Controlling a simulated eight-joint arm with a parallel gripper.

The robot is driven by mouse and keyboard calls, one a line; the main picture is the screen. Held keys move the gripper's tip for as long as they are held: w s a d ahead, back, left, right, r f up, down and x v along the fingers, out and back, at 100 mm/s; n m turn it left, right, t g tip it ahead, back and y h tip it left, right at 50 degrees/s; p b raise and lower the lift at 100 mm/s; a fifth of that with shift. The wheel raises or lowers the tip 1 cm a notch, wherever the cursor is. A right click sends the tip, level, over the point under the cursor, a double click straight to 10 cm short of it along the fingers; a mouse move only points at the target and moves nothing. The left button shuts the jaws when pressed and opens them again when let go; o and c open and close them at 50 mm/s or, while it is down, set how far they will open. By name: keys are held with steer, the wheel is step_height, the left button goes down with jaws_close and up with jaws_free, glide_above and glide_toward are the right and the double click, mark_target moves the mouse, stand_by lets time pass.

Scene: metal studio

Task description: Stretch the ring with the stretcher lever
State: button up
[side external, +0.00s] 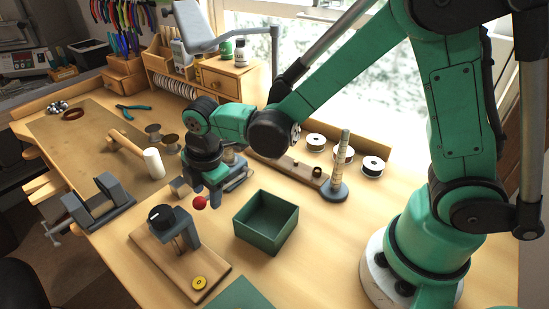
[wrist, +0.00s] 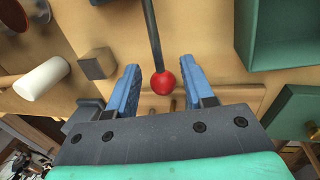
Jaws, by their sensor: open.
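The stretcher (side external: 186,232) is a grey upright device with a black domed top on a wooden base, at the lower left of the side view. A red ball knob (side external: 200,202) shows beside it, under my gripper (side external: 213,196). In the wrist view the red ball (wrist: 164,84) ends a dark lever rod (wrist: 152,35). My gripper (wrist: 160,82) is open there, with its blue-padded fingers on either side of the ball and visible gaps to it. A small ring-like piece (side external: 317,171) sits on a wooden strip behind; I cannot tell whether it is the task's ring.
An open green box (side external: 266,238) stands close right of the stretcher. A grey vise (side external: 98,203) is at left. A ringed mandrel (side external: 339,183) and white spools (side external: 373,166) stand at right.

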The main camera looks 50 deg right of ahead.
steer(key=shift+w+f, duration=0.1)
steer(key=shift+f, duration=0.5)
jaws_close()
steer(key=shift+a, duration=0.15)
stand_by(0.9)
